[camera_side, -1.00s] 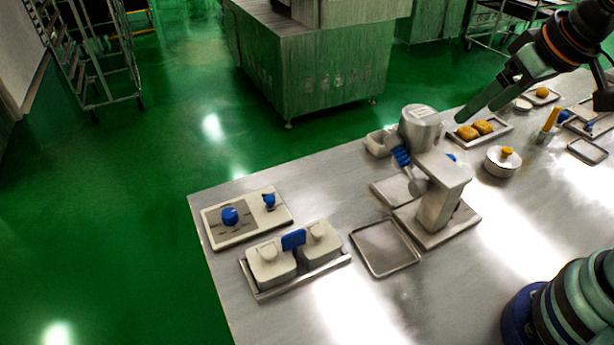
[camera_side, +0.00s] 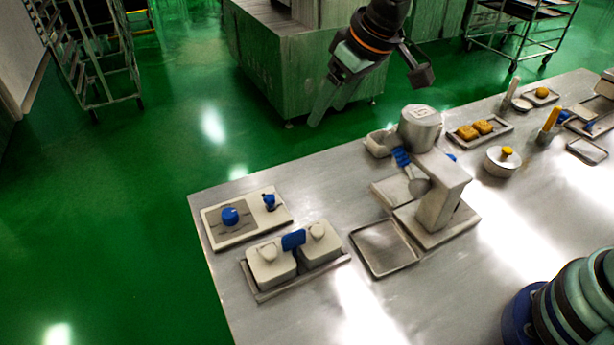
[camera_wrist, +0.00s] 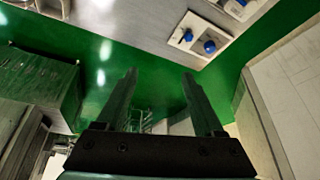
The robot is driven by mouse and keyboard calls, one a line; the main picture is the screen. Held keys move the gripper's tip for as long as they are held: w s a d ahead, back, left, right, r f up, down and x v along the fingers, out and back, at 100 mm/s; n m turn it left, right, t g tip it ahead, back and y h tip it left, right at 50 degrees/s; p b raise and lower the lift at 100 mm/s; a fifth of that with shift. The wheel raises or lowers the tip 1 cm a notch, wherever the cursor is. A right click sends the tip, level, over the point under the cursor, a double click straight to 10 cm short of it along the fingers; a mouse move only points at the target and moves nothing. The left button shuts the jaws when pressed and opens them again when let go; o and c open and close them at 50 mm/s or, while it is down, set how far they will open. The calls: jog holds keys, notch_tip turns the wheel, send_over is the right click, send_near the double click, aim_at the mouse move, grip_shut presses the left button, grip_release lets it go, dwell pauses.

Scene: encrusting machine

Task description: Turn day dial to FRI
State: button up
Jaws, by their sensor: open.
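The control panel (camera_side: 238,236) is a pale plate at the table's left end, with a large round blue dial (camera_side: 230,216) on a grey face and a smaller blue knob (camera_side: 269,201) at its right. Day markings are too small to read. In the wrist view the panel (camera_wrist: 200,35) appears upper right, with the blue dial (camera_wrist: 210,47) and smaller knob (camera_wrist: 188,35). My gripper (camera_side: 325,108) is open and empty, high up and beyond the table's back edge, to the right of the panel and well apart from it. Both fingers (camera_wrist: 160,85) show in the wrist view.
Two lidded white containers with a blue piece (camera_side: 293,240) between them stand in a tray just in front of the panel. The grey machine (camera_side: 440,190) stands mid-table. An empty tray (camera_side: 385,248) lies between them.

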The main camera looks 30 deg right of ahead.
aim_at(230, 214)
jog(key=w+a+f+n+g, duration=0.1)
jog(key=a+f, duration=0.4)
jog(key=a, duration=0.3)
jog(key=a+f+n, duration=0.1)
jog(key=a+f, duration=0.4)
jog(key=a, duration=0.3)
jog(key=shift+y, duration=0.4)
jog(key=x, duration=1.1)
jog(key=shift+w+d+f, duration=0.15)
jog(key=shift+f, duration=0.15)
grip_shut()
